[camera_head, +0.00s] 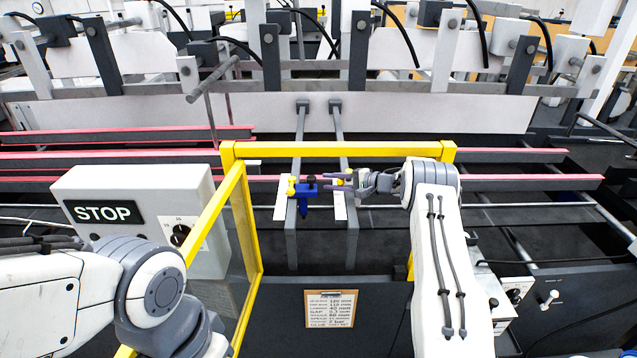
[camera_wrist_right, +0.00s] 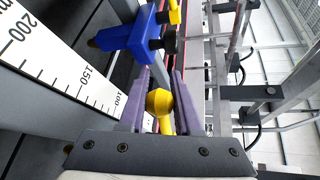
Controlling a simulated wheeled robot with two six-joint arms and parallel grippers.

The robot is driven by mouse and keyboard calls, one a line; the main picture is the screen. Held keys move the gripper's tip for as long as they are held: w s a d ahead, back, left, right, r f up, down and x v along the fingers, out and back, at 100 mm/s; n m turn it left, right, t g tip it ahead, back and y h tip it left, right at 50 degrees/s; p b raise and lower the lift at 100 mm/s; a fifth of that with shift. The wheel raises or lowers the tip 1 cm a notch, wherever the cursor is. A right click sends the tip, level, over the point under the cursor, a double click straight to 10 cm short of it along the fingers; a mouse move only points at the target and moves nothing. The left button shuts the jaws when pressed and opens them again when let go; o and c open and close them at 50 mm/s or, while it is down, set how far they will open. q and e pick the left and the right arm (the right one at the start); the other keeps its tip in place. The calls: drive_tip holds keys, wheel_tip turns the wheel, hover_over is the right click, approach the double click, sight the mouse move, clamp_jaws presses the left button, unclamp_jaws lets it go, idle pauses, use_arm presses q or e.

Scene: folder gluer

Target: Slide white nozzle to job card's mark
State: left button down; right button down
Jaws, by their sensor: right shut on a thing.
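A blue nozzle block (camera_head: 306,187) with a yellow knob sits on the left of two grey rails, and it also shows in the right wrist view (camera_wrist_right: 130,38). My right gripper (camera_head: 343,182) is at the right rail, shut on a yellow ball knob (camera_wrist_right: 158,102) between its purple fingers. I cannot make out a white nozzle body at that knob; the fingers cover much of that spot. A white scale (camera_wrist_right: 62,60) reads 200, 150 and 100. The job card (camera_head: 330,309) hangs on the dark front panel; its print is too small to read surely. My left gripper is out of view.
A yellow guard frame (camera_head: 340,150) stands around the rails, with its left post between my arms. A grey STOP box (camera_head: 140,205) is at the left. Red-edged bars (camera_head: 110,153) run across behind. A small control box (camera_head: 505,300) is at the right.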

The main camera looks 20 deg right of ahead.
idle(0.4)
drive_tip(key=c, duration=0.6)
unclamp_jaws()
drive_tip(key=shift+a, duration=0.1)
